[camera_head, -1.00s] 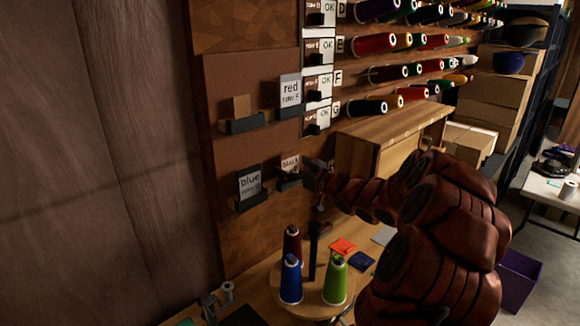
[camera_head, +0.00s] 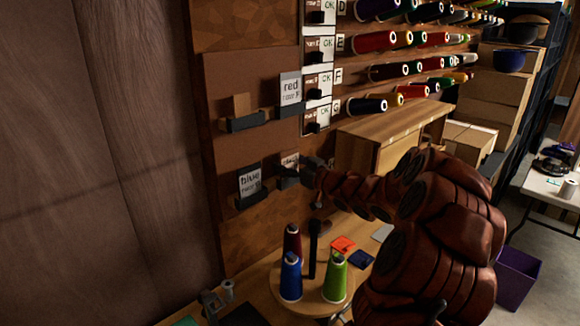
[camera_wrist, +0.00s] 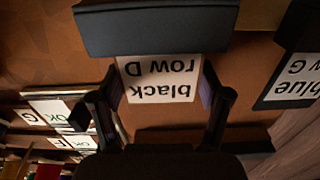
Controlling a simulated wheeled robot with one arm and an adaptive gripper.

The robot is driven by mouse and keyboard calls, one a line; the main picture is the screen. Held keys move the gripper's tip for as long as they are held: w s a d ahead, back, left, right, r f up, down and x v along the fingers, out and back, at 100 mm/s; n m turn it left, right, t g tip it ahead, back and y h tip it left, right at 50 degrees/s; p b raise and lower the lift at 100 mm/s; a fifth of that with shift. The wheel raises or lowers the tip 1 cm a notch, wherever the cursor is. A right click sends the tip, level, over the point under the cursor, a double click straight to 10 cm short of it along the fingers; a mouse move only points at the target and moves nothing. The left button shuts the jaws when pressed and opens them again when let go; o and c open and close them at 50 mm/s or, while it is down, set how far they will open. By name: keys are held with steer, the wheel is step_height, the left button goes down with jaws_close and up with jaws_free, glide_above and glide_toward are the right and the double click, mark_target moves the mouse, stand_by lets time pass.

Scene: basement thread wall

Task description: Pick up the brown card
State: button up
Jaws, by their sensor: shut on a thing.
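A plain brown card (camera_head: 241,104) stands in the dark upper-left holder (camera_head: 247,123) on the wall board in the head view. My gripper (camera_head: 298,171) is below and to the right of it, apart from it, at the lower-right holder. In the wrist view, which is upside down, my gripper's fingers (camera_wrist: 162,92) close on the two side edges of a white card reading "black row D" (camera_wrist: 160,80). That card still meets its dark holder (camera_wrist: 155,30). The brown card does not show in the wrist view.
A "red" card (camera_head: 290,88) stands right of the brown card, and a "blue" card (camera_head: 250,182) below it. Thread cones (camera_head: 291,278) stand on a round tray under my arm. A wooden box (camera_head: 385,140) is right of the board.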

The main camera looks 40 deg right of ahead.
steer(key=shift+r+b, duration=0.4)
steer(key=shift+r, duration=1.15)
steer(key=shift+s+r, duration=0.25)
steer(key=b, duration=0.3)
glide_toward(290, 152)
steer(key=s+a+r, duration=0.1)
steer(key=s+a, duration=0.2)
steer(key=s, duration=0.2)
steer(key=shift+s, duration=0.4)
steer(key=shift+w+a+r, duration=0.1)
steer(key=shift+a+r, duration=0.05)
